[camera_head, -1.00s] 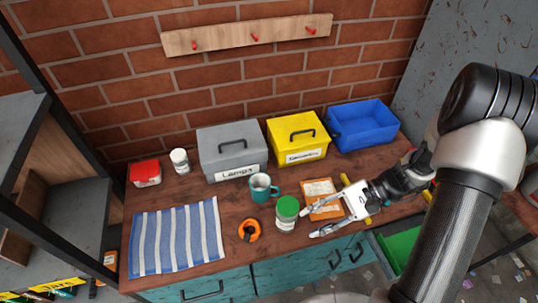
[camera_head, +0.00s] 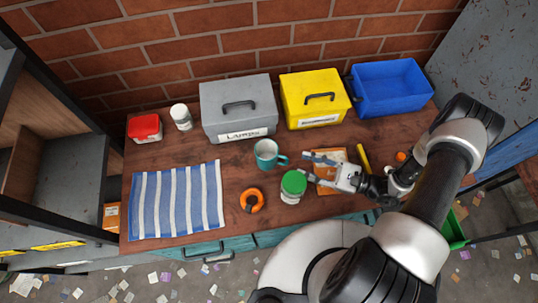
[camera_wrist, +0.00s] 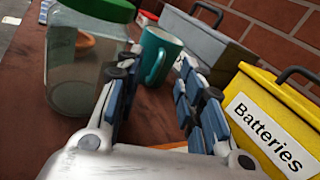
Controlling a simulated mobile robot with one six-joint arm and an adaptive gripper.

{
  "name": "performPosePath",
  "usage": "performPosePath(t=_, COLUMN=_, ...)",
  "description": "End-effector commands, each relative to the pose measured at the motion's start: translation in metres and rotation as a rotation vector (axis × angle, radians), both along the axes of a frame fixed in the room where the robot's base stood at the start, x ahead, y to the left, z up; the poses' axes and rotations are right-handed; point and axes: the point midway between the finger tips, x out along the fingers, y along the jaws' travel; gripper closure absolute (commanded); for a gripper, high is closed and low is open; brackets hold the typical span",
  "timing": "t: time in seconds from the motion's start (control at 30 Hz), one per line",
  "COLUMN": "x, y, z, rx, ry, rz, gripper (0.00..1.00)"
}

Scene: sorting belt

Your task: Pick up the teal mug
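The teal mug (camera_head: 266,154) stands upright on the wooden table, in front of the grey box, its handle toward the right. In the wrist view the mug (camera_wrist: 158,55) is beyond the fingertips, slightly left of centre, its handle facing my gripper. My gripper (camera_head: 312,167) is open and empty, to the right of the mug and apart from it. In the wrist view both fingers of my gripper (camera_wrist: 158,85) are spread, with bare table between them. The jar with the green lid (camera_head: 292,187) stands close beside the left finger; it also shows large in the wrist view (camera_wrist: 80,60).
A grey box (camera_head: 238,105), a yellow box (camera_head: 314,97) labelled Batteries in the wrist view and a blue bin (camera_head: 391,86) line the back. An orange ring (camera_head: 252,200) and a striped cloth (camera_head: 176,200) lie left. An orange packet (camera_head: 331,157) lies under my gripper.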

Motion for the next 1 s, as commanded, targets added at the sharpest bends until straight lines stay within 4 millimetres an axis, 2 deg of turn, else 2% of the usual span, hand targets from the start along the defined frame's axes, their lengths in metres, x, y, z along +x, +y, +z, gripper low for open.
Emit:
performPosePath(t=0.17, x=0.003, y=0.014, z=0.0, rx=0.001, ry=0.001, rz=0.003, gripper=0.65)
performPosePath(t=0.4, x=0.013, y=0.052, z=0.0, rx=0.0, ry=0.0, rz=0.005, gripper=0.65)
performPosePath(t=0.5, x=0.015, y=0.06, z=0.0, rx=-0.001, ry=0.0, rz=0.003, gripper=0.65)
performPosePath(t=0.77, x=0.016, y=0.062, z=0.0, rx=-0.001, ry=-0.001, rz=0.0, gripper=0.65)
performPosePath(t=1.0, x=0.016, y=0.062, z=0.0, rx=-0.001, ry=0.0, rz=0.0, gripper=0.8)
